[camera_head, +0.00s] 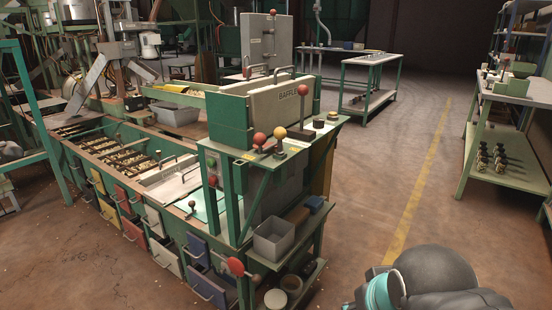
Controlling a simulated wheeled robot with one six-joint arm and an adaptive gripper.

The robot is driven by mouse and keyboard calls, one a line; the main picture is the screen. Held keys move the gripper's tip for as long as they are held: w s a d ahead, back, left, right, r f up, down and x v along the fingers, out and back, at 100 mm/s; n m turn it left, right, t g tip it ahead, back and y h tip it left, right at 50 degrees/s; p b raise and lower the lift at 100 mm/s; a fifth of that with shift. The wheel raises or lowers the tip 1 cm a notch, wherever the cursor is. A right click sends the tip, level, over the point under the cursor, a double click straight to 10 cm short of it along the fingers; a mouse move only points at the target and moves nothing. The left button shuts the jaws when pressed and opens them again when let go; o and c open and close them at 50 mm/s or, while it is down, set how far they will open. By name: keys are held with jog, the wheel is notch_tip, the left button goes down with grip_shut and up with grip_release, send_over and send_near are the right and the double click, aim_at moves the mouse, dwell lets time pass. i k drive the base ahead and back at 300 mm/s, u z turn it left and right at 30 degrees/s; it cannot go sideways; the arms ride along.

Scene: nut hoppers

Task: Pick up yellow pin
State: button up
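A yellow ball knob (280,132) sits on top of the green machine's front corner, the nearest match to a yellow pin. It stands upright just right of a red ball knob (259,139). Its lower part is small and partly hidden, so I cannot tell whether it is a loose pin or a lever. A dark grey, rounded part of my arm with a teal ring shows at the lower right, well apart from the knob. My gripper's fingers do not show.
A taller red-knobbed lever (303,91) rises behind the yellow knob. A panel marked BAFFLE (288,104) stands behind it. A grey open bin (273,237) sits on a lower shelf. A side table (518,91) stands at right. The floor between is clear.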

aim_at(279, 133)
jog(key=k, duration=0.2)
jog(key=z, duration=1.15)
jog(key=i, duration=1.05)
jog(key=u, duration=1.15)
